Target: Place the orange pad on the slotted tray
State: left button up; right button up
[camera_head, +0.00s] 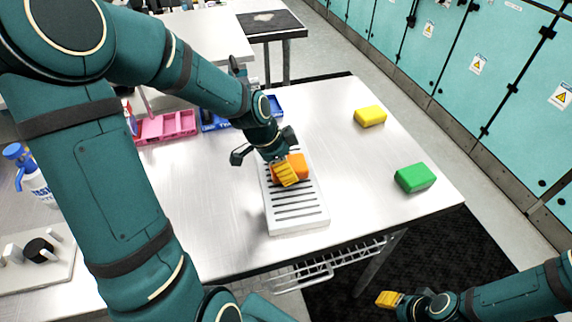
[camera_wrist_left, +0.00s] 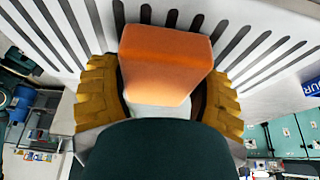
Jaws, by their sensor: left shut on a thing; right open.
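The orange pad (camera_head: 297,166) is at the upper part of the white slotted tray (camera_head: 298,222), which lies on the metal table. My left gripper (camera_head: 286,172) is shut on the orange pad. In the left wrist view the orange pad (camera_wrist_left: 165,60) sits between the two yellow fingers of my left gripper (camera_wrist_left: 160,100), with the slots of the tray (camera_wrist_left: 215,15) behind it. I cannot tell whether the pad touches the tray. My right gripper (camera_head: 389,299) is open and empty, low at the right, beyond the table's front edge.
A yellow pad (camera_head: 370,117) and a green pad (camera_head: 415,178) lie on the right of the table (camera_head: 350,205). A pink bin (camera_head: 166,127) and blue bins (camera_head: 214,120) stand at the back left. A wire basket (camera_head: 325,268) hangs under the front edge. Teal lockers (camera_head: 470,60) line the right.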

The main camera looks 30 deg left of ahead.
pick_arm(q)
jog(key=shift+f, duration=0.1)
jog(key=o, duration=1.1)
jog(key=shift+o, duration=0.2)
jog(key=shift+a+r, duration=0.15)
jog(key=shift+r, duration=0.35)
jog(key=p+v, duration=0.2)
jog(key=v, duration=0.9)
jog(key=shift+s, duration=0.2)
